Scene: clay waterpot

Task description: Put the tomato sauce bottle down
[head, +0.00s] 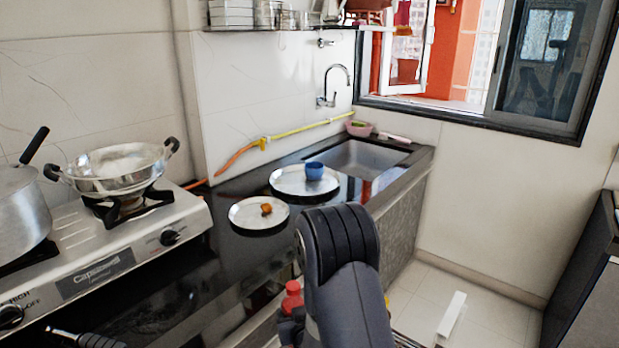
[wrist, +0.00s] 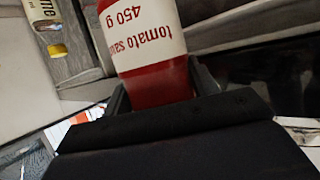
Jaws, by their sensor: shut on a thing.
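The tomato sauce bottle (wrist: 145,45) is red with a white label reading "tomato sauce 450 g". My gripper (wrist: 155,95) is shut on it in the wrist view, with a dark finger on each side. In the head view only the bottle's red top (head: 292,297) shows, beside my arm and in front of the counter's front edge; the rest is hidden. My gripper there is mostly hidden behind my arm. The black counter (head: 200,262) lies to the left of the bottle.
A plate with a small brown item (head: 245,217) and a plate with a blue cup (head: 314,171) stand on the counter. A sink (head: 360,158) is behind them. A stove with a pan (head: 118,172) and a pot (head: 20,212) is at left. Clear counter lies between stove and plates.

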